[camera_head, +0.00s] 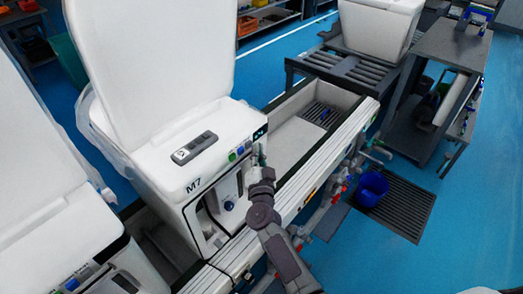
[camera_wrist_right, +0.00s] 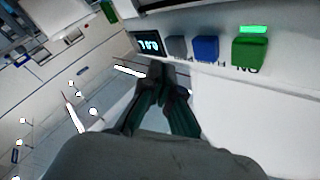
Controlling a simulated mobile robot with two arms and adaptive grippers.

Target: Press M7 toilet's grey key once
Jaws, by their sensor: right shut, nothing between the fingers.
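The M7 toilet (camera_head: 165,140) is a white unit with its lid up, in the middle of the head view. In the right wrist view its grey key (camera_wrist_right: 176,47) sits between a small lit display (camera_wrist_right: 151,42) and a blue key (camera_wrist_right: 205,48), with a green key (camera_wrist_right: 250,50) further right. My right gripper (camera_head: 257,158) is in front of the key panel, shut and empty. In the wrist view its fingertips (camera_wrist_right: 162,72) are just below the display and grey key; I cannot tell whether they touch. My left gripper is out of view.
A grey remote (camera_head: 195,148) lies on the M7 toilet. Another white toilet (camera_head: 50,200) stands at left, and one (camera_head: 378,25) stands on rollers behind. A conveyor rail (camera_head: 325,145) runs beside my right arm. A blue bucket (camera_head: 371,188) stands on a floor grate at right.

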